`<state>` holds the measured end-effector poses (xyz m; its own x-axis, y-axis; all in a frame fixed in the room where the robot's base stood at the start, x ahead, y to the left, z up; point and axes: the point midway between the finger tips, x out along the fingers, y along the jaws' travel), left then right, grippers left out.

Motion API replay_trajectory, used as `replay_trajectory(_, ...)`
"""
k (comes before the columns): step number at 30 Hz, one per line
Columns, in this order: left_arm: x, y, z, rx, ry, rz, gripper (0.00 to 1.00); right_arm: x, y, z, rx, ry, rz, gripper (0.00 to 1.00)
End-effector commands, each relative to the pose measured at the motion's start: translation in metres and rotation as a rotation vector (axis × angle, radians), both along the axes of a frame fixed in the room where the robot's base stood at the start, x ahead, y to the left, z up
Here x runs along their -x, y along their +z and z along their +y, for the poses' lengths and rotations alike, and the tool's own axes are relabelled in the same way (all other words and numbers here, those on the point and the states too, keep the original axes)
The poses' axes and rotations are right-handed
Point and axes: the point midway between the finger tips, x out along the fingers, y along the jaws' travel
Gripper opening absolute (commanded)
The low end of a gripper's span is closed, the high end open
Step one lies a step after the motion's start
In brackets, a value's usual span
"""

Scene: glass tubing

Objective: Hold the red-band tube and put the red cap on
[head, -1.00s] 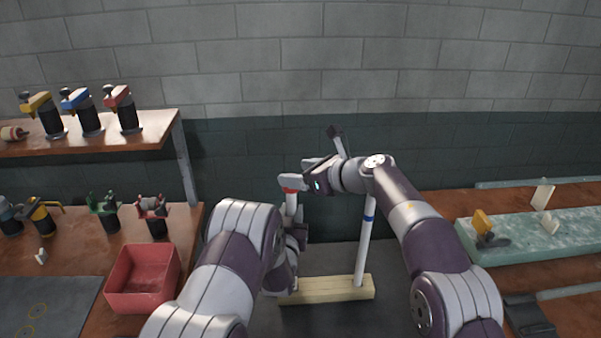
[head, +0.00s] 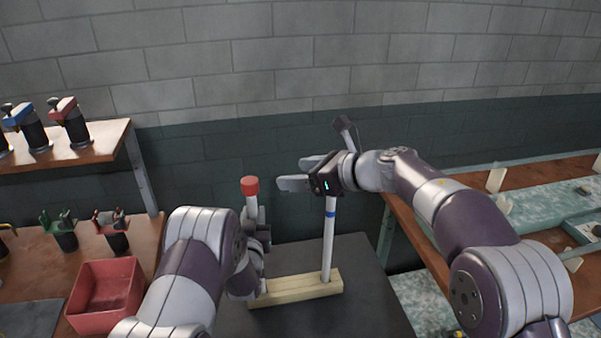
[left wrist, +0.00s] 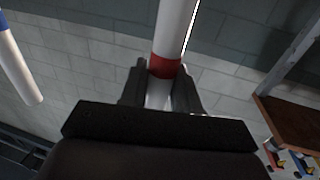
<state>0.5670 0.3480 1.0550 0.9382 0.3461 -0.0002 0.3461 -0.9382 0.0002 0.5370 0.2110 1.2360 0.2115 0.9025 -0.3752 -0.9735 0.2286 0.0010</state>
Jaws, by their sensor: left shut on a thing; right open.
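The red cap (head: 250,186) sits on the top end of the white red-band tube (head: 252,205), which stands upright. My left gripper (head: 256,226) is shut on this tube below the cap. In the left wrist view its fingers (left wrist: 160,88) close around the tube (left wrist: 177,25) at the red band (left wrist: 165,67). My left gripper and arm hide much of the tube in the head view. My right gripper (head: 298,174) is open and empty, to the right of the cap and apart from it.
A blue-band tube (head: 328,248) stands upright in the pale wooden block (head: 295,290), below my right gripper. A red bin (head: 105,292) and clamp stands (head: 112,229) are on the left bench. A shelf (head: 95,146) with bottle-like holders is above.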

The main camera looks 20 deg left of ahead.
Motion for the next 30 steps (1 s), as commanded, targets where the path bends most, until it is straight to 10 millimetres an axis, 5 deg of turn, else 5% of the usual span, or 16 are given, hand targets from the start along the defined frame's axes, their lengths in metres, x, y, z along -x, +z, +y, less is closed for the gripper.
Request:
replay_trajectory(14,0.000,0.000,0.000,0.000,0.000,0.000,0.00,0.000,0.000,0.001,0.000,0.000,0.000,0.72)
replay_trajectory(15,0.000,0.000,0.000,0.000,0.000,0.000,0.34,0.000,0.000,0.001,0.000,0.000,0.000,0.72)
replay_trajectory(18,0.000,0.000,0.000,0.000,0.000,0.000,0.61,0.000,0.000,0.001,0.000,0.000,0.000,0.72)
replay_trajectory(26,0.001,0.000,0.000,0.000,0.000,0.000,0.61,0.000,0.000,0.001,0.000,0.000,0.000,0.72)
replay_trajectory(30,0.016,0.000,-0.006,0.000,-0.001,0.001,0.61,0.000,0.000,0.001,0.000,0.000,0.000,0.72)
